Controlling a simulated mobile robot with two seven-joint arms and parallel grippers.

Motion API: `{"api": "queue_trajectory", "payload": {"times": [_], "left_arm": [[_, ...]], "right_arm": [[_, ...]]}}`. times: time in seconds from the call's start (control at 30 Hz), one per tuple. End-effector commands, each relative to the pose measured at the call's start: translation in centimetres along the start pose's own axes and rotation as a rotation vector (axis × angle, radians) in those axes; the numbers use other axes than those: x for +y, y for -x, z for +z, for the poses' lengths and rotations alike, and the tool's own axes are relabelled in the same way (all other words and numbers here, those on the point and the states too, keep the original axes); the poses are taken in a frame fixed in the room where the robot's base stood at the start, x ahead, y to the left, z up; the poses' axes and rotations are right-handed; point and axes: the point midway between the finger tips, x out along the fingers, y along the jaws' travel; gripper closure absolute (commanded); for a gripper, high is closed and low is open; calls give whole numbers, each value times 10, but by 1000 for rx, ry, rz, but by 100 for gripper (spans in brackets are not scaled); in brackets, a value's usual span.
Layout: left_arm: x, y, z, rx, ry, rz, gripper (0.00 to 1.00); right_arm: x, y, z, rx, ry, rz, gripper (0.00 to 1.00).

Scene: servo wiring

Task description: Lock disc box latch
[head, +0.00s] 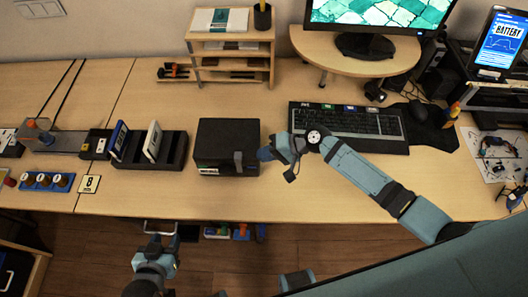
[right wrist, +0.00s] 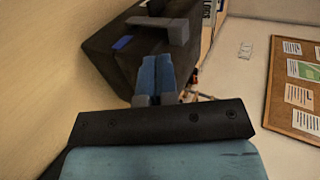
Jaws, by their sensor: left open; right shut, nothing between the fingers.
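The black disc box (head: 227,132) sits closed on the desk near its front edge. Its grey latch (head: 238,159) is on the front side, right of the middle. My right gripper (head: 264,154) is shut and empty, with its tips close to the box's right front, beside the latch. In the right wrist view the blue fingers (right wrist: 155,75) are together in front of the dark box (right wrist: 108,60), just below the grey latch (right wrist: 165,30); contact cannot be told. My left gripper (head: 160,230) is open and empty, low in front of the desk edge.
A black rack (head: 170,152) with upright discs or cases stands left of the box. The keyboard (head: 345,122) lies to the right, behind my right arm. A small wooden shelf (head: 232,46) stands behind the box.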

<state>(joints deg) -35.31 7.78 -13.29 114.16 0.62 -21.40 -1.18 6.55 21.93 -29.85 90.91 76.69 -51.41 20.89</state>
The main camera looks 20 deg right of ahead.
Motion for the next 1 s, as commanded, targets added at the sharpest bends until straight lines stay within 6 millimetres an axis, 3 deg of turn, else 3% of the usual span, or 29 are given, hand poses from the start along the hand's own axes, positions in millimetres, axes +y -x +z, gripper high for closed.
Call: {"api": "queue_trajectory", "payload": {"times": [0.03, 0.2, 0.4, 0.6, 1.0], "left_arm": [[1, -3, 4, 0, 2, 1, 58], [2, -6, 10, -3, 2, 4, 58], [0, -8, 14, -5, -4, 4, 58], [0, -9, 14, -4, -3, 4, 58], [0, -9, 13, -2, -2, 4, 58]], "right_arm": [[4, 17, -2, 5, 5, 4, 100], [4, 56, -1, 4, 4, 4, 100], [2, 86, -1, 3, 2, 3, 100], [1, 97, -1, 3, 2, 2, 100], [0, 97, -1, 3, 2, 2, 100]]}}
